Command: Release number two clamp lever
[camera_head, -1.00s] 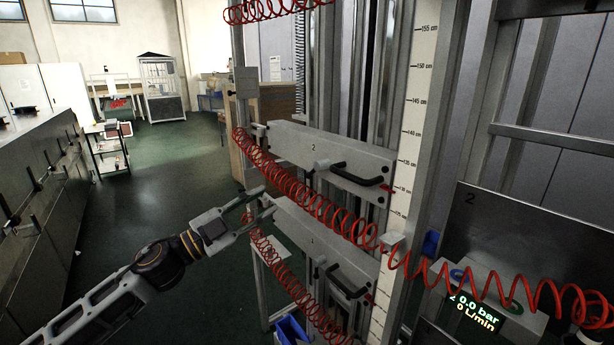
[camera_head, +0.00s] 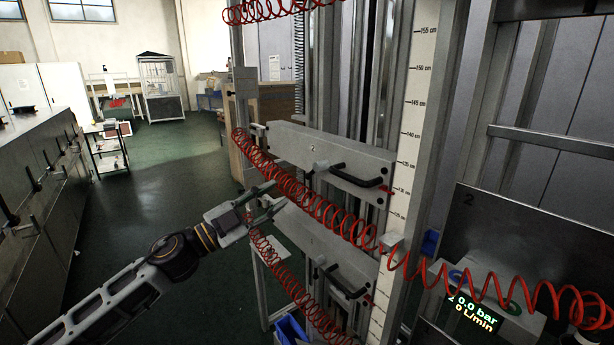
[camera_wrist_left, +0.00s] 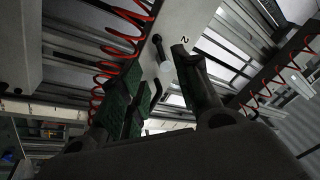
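The number two clamp is a grey bar marked 2 (camera_head: 290,138) on the upright frame. My left gripper (camera_head: 279,195) is open and empty, below and left of the knob, beside the red coiled hose. In the left wrist view, the bar (camera_wrist_left: 188,18) with its 2 is ahead. A pale round knob end (camera_wrist_left: 166,73) with a black rod (camera_wrist_left: 157,44) shows between the spread fingers of my left gripper (camera_wrist_left: 160,78). I cannot tell any contact. My right gripper is out of view.
A similar lower clamp bar (camera_head: 320,245) sits beneath. A panel with a lit display (camera_head: 474,312) stands at right. Open floor (camera_head: 170,180) lies to the left.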

